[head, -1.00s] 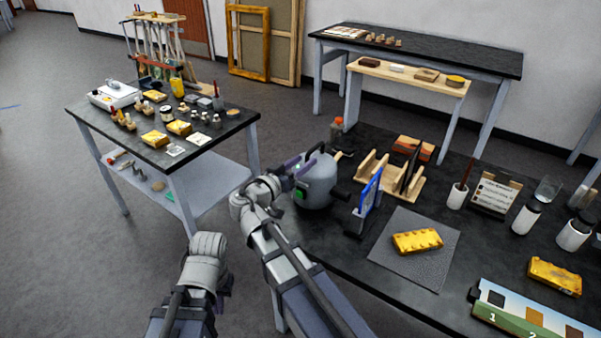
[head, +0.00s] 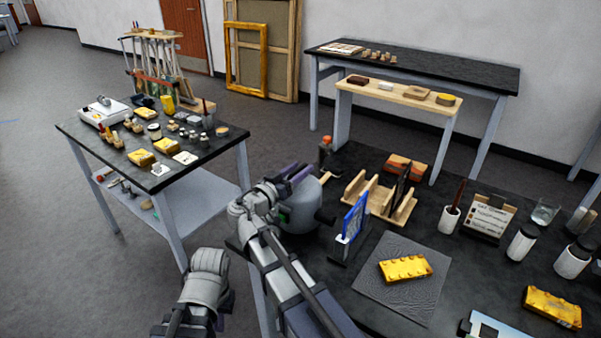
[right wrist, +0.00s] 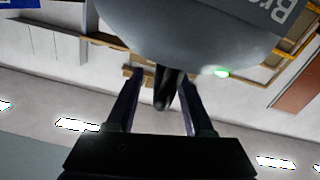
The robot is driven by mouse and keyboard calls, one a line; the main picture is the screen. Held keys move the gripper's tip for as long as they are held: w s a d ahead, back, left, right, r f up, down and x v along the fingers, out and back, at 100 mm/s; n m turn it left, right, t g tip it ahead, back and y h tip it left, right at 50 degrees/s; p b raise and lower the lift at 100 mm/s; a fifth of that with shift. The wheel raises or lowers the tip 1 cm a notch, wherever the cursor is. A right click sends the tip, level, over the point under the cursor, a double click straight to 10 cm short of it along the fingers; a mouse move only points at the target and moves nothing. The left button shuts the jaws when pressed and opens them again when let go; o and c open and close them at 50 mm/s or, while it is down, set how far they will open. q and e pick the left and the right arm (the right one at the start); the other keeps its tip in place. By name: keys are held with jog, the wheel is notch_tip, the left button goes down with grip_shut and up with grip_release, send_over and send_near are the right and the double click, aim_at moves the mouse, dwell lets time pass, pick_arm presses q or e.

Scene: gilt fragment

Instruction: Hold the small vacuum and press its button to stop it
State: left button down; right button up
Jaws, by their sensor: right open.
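The small vacuum (head: 305,212) is a grey rounded body standing at the left end of the near dark table. My right gripper (head: 296,176) is at its top and covers much of it. In the right wrist view my right gripper (right wrist: 158,98) is open, with a dark handle-like part of the vacuum between its two fingers, a gap showing beside it. The vacuum's grey body (right wrist: 185,35) fills the top of that view, with a lit green spot (right wrist: 222,72) at its edge. The button is hidden in the head view. My left gripper is mostly hidden behind its wrist, low left.
A blue-framed stand (head: 352,222) and a wooden rack (head: 380,198) stand close right of the vacuum. A yellow block (head: 405,268) lies on a grey mat (head: 372,293). A side table (head: 205,153) with many small items stands to the left across open floor.

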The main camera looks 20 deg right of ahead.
jog(key=shift+w+d, duration=0.2)
pick_arm(q)
jog(key=shift+d, duration=0.2)
pick_arm(e)
jog(key=shift+a+r, duration=0.1)
jog(key=shift+c, duration=0.3)
grip_shut()
dwell(2.6)
pick_arm(q)
jog(key=shift+w+d+r+n+t+h, duration=0.15)
jog(key=shift+w+d+r+n+h, duration=0.8)
jog(key=shift+w+d+r+h, duration=1.6)
jog(key=shift+w+d+r+n+t+h, duration=0.1)
jog(key=shift+w+d+r+n+h, duration=1.2)
jog(key=shift+w+d, duration=2.35)
jog(key=shift+w+d+r+n+t+h, duration=0.15)
jog(key=shift+w+d+r+n+h, duration=0.75)
jog(key=shift+w+d+h, duration=2.2)
